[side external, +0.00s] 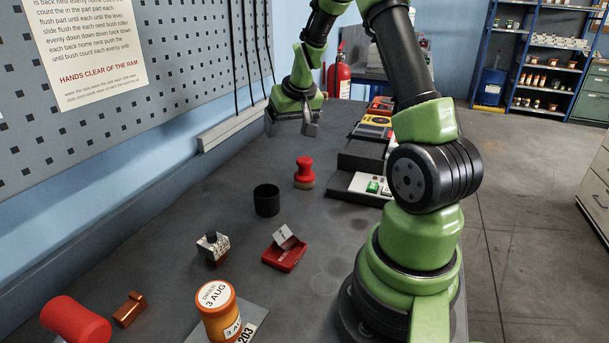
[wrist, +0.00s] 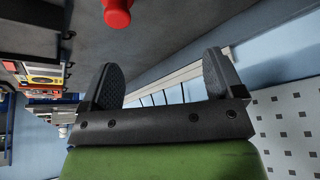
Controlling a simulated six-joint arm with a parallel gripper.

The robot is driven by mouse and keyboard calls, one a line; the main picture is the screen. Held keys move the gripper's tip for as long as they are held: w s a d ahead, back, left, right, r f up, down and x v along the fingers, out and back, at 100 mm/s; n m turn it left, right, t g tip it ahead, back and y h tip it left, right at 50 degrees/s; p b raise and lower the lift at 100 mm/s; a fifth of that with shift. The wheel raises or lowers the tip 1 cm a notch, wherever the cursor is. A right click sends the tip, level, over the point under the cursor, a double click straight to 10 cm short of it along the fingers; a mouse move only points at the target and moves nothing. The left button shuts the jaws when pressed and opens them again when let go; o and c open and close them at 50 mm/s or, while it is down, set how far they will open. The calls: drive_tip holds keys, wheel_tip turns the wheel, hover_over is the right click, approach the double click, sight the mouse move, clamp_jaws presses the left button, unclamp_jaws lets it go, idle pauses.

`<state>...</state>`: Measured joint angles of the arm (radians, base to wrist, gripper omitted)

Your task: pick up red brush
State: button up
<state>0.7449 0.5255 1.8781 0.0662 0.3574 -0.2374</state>
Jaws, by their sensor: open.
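The red brush (side external: 304,171) stands upright on the grey bench, with a red knobbed handle and a pale base. In the wrist view its red handle (wrist: 117,14) shows at the top edge, cut off by the frame. My gripper (side external: 294,130) is open and empty. It hangs above the bench, farther back than the brush and apart from it. In the wrist view my two dark finger pads (wrist: 163,82) stand wide apart with nothing between them.
A black cup (side external: 266,200) stands just left of the brush. Grey equipment (side external: 356,187) lines the right. A pegboard wall (side external: 190,70) borders the left.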

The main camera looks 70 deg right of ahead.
approach(305, 169)
drive_tip(key=w+d, duration=0.1)
drive_tip(key=w, duration=0.1)
drive_tip(key=shift+m+g, duration=0.4)
drive_tip(key=shift+g, duration=0.1)
drive_tip(key=x, duration=0.4)
drive_tip(key=shift+d+f, duration=0.2)
drive_tip(key=shift+f, duration=0.2)
drive_tip(key=shift+s+x, duration=0.2)
drive_tip(key=shift+x, duration=2.7)
drive_tip(key=shift+c, duration=0.5)
